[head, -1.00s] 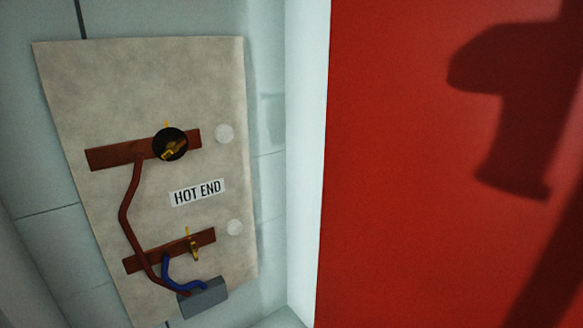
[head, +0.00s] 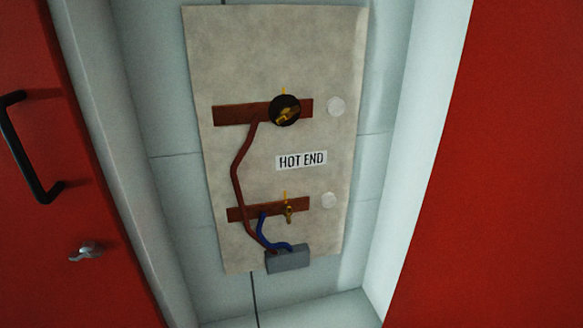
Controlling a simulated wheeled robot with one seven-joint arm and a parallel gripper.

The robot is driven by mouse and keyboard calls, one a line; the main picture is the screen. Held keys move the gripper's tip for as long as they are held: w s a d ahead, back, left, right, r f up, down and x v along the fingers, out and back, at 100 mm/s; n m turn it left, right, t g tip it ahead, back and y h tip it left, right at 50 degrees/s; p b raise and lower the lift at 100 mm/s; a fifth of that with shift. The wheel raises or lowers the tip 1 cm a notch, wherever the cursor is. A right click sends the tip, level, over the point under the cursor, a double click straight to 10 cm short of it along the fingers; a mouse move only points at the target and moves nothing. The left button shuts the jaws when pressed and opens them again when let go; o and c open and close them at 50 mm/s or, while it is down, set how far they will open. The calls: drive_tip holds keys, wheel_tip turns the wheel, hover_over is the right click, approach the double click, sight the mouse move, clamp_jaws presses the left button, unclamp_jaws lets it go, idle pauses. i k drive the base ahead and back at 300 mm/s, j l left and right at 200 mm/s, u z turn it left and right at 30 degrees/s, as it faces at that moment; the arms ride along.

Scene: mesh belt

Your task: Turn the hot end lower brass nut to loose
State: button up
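The beige panel (head: 320,50) with the HOT END label (head: 301,160) stands in the middle of the head view. The lower brass nut (head: 288,211) is a small winged piece on the lower copper-brown bar (head: 240,214), with its wing roughly upright. The upper brass nut (head: 287,115) sits on a round black disc on the upper bar (head: 230,115), its wing slanted. A red cable (head: 237,182) and a blue cable (head: 269,235) run from the bars to a grey block (head: 288,260). My gripper is not in view.
The panel is set back in a pale recess. A red door (head: 60,250) with a black handle (head: 35,150) and a small metal latch (head: 86,251) is at the left. A red surface (head: 500,170) fills the right. The space in front of the panel looks clear.

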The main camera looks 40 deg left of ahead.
sight(287, 211)
drive_tip(key=i+j+u, duration=0.1)
drive_tip(key=u, duration=0.25)
drive_tip(key=i+u, duration=0.15)
drive_tip(key=u, duration=0.2)
drive_tip(key=i+j+u, duration=0.1)
drive_tip(key=u, duration=0.25)
